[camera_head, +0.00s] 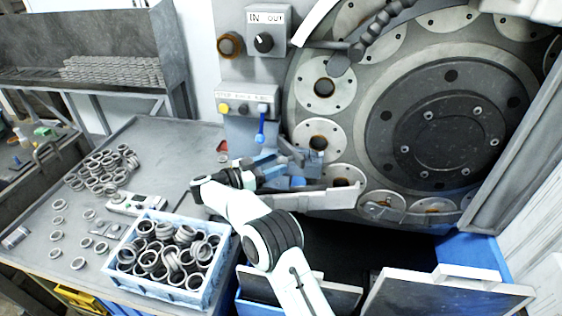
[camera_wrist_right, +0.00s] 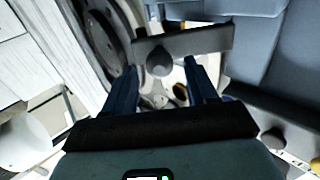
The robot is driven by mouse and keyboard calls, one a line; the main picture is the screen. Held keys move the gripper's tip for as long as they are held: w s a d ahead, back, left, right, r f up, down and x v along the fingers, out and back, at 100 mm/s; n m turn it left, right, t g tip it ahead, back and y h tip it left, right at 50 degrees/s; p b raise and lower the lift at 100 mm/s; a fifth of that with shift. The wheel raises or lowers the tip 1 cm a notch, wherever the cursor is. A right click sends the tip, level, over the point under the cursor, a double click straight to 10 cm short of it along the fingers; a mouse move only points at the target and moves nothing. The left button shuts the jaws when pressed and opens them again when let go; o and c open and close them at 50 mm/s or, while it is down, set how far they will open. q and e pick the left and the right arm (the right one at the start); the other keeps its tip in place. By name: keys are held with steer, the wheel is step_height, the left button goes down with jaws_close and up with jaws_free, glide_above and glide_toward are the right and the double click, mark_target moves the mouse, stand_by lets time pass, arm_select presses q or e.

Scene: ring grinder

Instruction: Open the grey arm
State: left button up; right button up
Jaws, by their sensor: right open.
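A light grey arm (camera_head: 325,198), a flat bar, reaches across the front of the ring grinder below the large disc; its left end is hidden behind my right arm. My right gripper (camera_head: 297,158) is beside the machine's lower left edge, above that bar. In the right wrist view my right gripper (camera_wrist_right: 163,78) is open. A grey bar (camera_wrist_right: 208,40) crosses just beyond its fingertips, and a dark rounded knob (camera_wrist_right: 159,62) shows between the fingers. I cannot tell whether the fingers touch it. My left gripper is not in view.
The large dark disc (camera_head: 440,130) fills the right. A blue crate of metal rings (camera_head: 222,280) and loose rings (camera_head: 103,170) are on the grey table (camera_head: 165,150). Grey panels (camera_head: 440,298) stand in front.

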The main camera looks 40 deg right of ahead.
steer(key=a, duration=1)
steer(key=shift+w, duration=0.45)
